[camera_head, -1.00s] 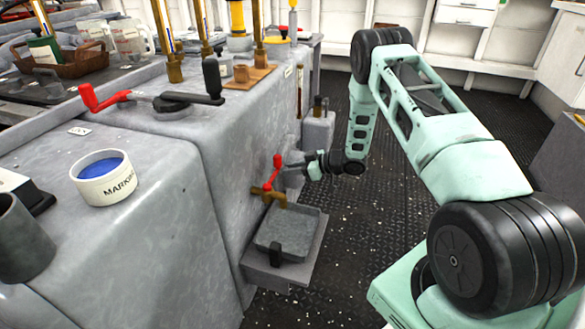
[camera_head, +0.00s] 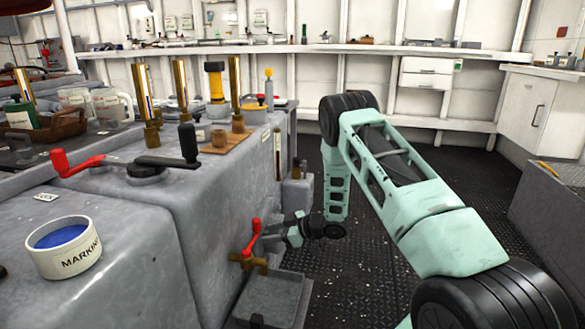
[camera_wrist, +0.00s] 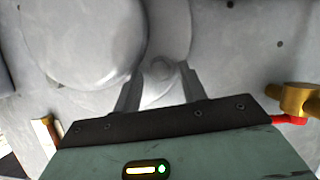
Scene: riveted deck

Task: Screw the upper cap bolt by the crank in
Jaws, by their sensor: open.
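My gripper (camera_head: 284,236) reaches the side wall of the grey machine (camera_head: 130,265), just right of a brass tap with a red lever (camera_head: 252,240). In the wrist view its two dark fingers (camera_wrist: 160,88) are apart, on either side of a small rounded grey boss (camera_wrist: 160,72). I cannot tell whether they touch it, or make out a cap bolt there. A large round grey cover (camera_wrist: 85,40) lies to the left of the fingers. A crank (camera_head: 148,168) with red and black handles sits on top of the machine.
A tray (camera_head: 270,292) sits below the tap. The brass tap body (camera_wrist: 298,98) is close on the right in the wrist view. A white tub with blue contents (camera_head: 65,255) and brass posts (camera_head: 182,85) stand on top. Dark floor (camera_head: 370,255) is open to the right.

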